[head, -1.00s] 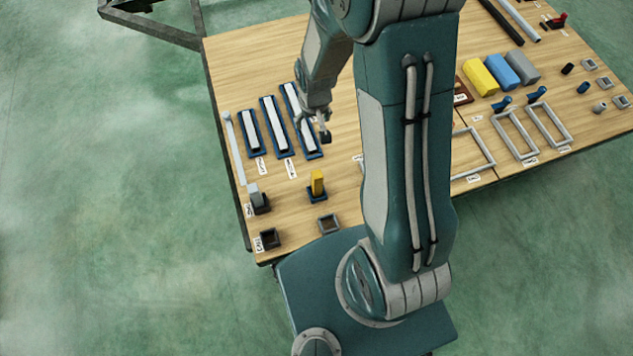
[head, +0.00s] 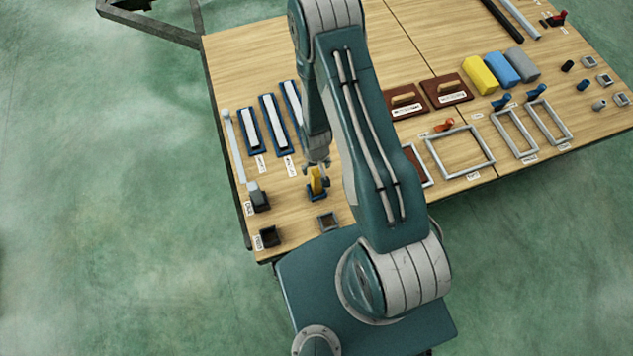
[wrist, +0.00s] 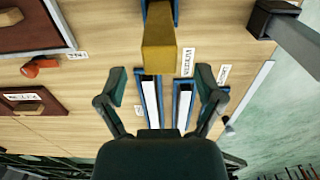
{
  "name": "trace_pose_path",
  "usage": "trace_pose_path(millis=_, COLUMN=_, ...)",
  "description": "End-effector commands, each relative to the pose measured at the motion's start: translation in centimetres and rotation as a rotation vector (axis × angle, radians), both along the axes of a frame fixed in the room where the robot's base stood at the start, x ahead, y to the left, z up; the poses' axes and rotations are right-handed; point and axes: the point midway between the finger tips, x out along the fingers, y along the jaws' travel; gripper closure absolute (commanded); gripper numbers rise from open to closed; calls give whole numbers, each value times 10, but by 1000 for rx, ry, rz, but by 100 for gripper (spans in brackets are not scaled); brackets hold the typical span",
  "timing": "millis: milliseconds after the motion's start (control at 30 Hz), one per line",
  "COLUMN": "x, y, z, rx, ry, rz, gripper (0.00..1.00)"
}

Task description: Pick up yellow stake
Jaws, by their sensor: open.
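The yellow stake (head: 316,181) stands upright in a small blue holder (head: 317,195) near the front left of the table. My gripper (head: 318,170) is right at the stake's upper part in the head view, coming from behind it. In the wrist view the yellow stake (wrist: 160,45) is at the top centre, beyond and between the spread fingertips of my gripper (wrist: 160,78). The fingers are open, with nothing held between them. In the head view the fingers partly overlap the stake, and I cannot tell whether they touch it.
A grey stake in a dark holder (head: 258,200) stands left of the yellow one. Empty square holders (head: 328,222) and (head: 269,237) lie in front. Blue trays with white bars (head: 271,123) lie behind. Wooden-handled boards (head: 405,101) and grey frames (head: 460,152) are to the right.

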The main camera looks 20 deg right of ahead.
Motion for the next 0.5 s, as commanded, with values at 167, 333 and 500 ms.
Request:
trace_pose_path(millis=167, x=-1, y=0, z=-11, rx=0, ry=-1, rz=0, gripper=14)
trace_pose_path(millis=333, x=-4, y=1, z=-34, rx=0, ry=2, rz=0, gripper=14)
trace_pose_path(millis=500, x=-5, y=1, z=-54, rx=0, ry=1, rz=0, gripper=14)
